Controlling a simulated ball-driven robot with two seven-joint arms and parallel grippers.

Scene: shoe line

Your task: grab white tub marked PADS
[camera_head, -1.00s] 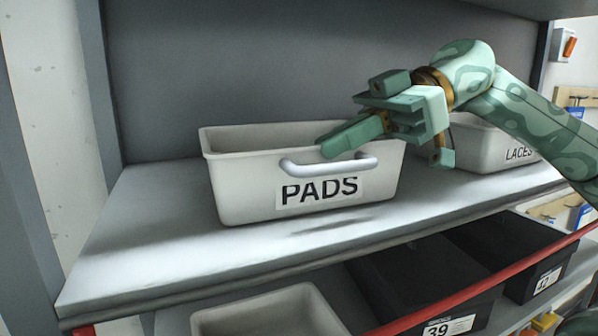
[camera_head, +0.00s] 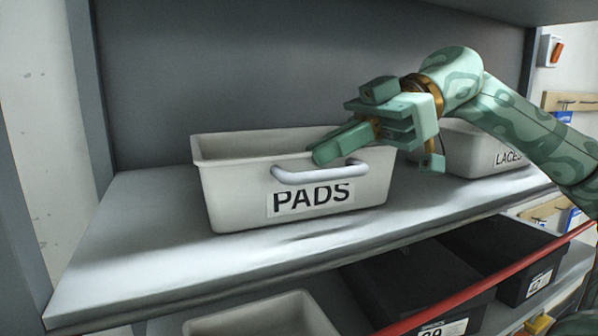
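The white tub marked PADS (camera_head: 230,188) stands upright on the grey shelf, left of the middle. A pale handle (camera_head: 320,174) sticks out from its front, above the black PADS label. My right gripper (camera_head: 335,148) reaches in from the right over the tub's front rim. Its dark green fingertip end is just above and behind the handle in the picture. I cannot tell whether it touches the rim or handle, and the finger gap does not show clearly. The handle's bar is visible along its length. My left gripper is not in view.
A second white tub marked LACES (camera_head: 470,150) stands to the right, partly behind my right arm. Bare shelf (camera_head: 130,235) lies left of the PADS tub. A red rail (camera_head: 480,285) crosses below. Dark boxes (camera_head: 400,285) and another white tub (camera_head: 265,318) sit lower.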

